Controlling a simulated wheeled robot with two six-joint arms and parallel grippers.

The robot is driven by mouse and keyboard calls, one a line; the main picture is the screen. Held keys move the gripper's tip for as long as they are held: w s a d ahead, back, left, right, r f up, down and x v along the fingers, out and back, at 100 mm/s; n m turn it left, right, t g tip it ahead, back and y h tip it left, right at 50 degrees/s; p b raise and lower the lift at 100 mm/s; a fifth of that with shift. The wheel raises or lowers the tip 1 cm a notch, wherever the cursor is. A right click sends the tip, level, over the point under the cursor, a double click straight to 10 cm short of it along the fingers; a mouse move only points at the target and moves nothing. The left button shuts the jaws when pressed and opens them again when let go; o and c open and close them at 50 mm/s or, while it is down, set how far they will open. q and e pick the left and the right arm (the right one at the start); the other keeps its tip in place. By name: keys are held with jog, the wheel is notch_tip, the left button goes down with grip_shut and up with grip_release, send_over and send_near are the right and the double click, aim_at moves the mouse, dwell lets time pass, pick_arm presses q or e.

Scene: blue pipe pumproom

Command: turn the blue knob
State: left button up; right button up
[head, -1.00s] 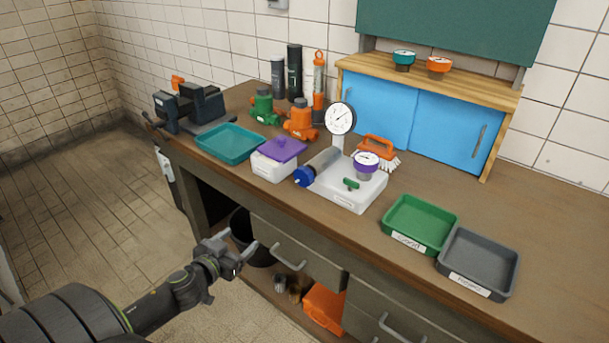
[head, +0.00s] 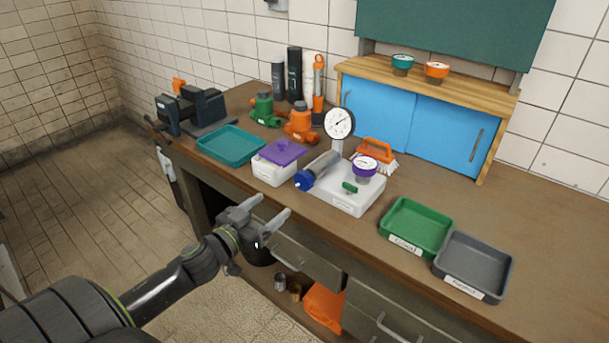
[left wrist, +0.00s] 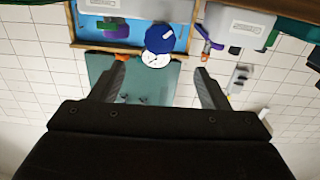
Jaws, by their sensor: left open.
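The blue knob (head: 304,180) is on the front left end of a grey cylinder (head: 322,163) on a white block (head: 345,195) on the workbench. A round dial gauge (head: 339,123) stands behind it. The knob also shows in the left wrist view (left wrist: 159,39), beyond the fingers and between them, with a white dial just below it. My left gripper (head: 270,212) is open and empty, in front of the bench's front edge, lower and to the left of the knob and apart from it. My right gripper is not in view.
A white box with a purple lid (head: 276,164) sits just left of the knob. A teal tray (head: 231,145) is farther left. A green tray (head: 417,228) and a grey tray (head: 473,267) are to the right. The bench's front edge lies between gripper and knob.

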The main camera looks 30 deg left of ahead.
aim_at(301, 182)
pick_arm(q)
jog(key=w+b, duration=0.1)
jog(key=w, duration=0.3)
jog(key=w+b, duration=0.1)
jog(key=w, duration=0.3)
jog(key=w+d+b, duration=0.1)
jog(key=w, duration=0.3)
jog(key=shift+w+f, duration=0.1)
jog(key=shift+w, duration=0.9)
jog(key=c, duration=1)
jog(key=shift+o, duration=0.2)
jog(key=shift+b, duration=0.3)
